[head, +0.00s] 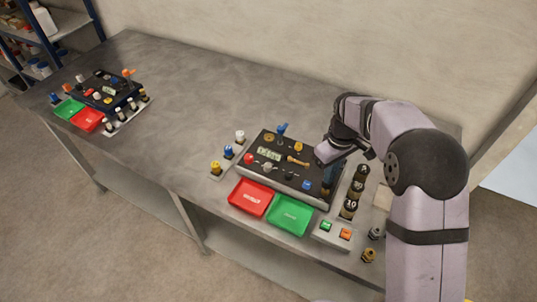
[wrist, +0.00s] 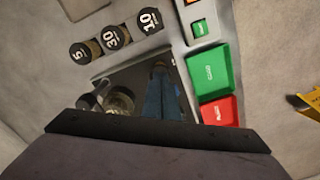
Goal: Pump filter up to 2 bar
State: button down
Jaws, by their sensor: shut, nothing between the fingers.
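The near genset panel (head: 262,178) is a dark box with a small digital display (head: 268,153), a brass round part (head: 269,137), a blue-handled part (head: 282,130), a brass lever (head: 297,161) and several coloured knobs. I cannot tell which part is the filter pump, and no pressure reading is legible. A round brass part (wrist: 120,100) and a dark knob (wrist: 88,102) lie beside the fingers.
A red tray (head: 250,197) and green tray (head: 289,214) lie in front of the panel. Black-capped numbered bottles (head: 349,207) stand right of it. A button box (head: 331,234) is at the front edge. A second genset panel (head: 105,90) is far left; the table between is clear.

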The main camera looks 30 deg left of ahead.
jog(key=shift+f+b, duration=0.75)
jog(key=shift+f, duration=0.7)
jog(key=shift+r, duration=0.15)
jog(key=shift+r+p, duration=1.4)
jog(key=shift+r, duration=0.1)
jog(key=shift+f, duration=0.35)
jog(key=shift+r+p, duration=1.7)
jog(key=shift+r, duration=0.45)
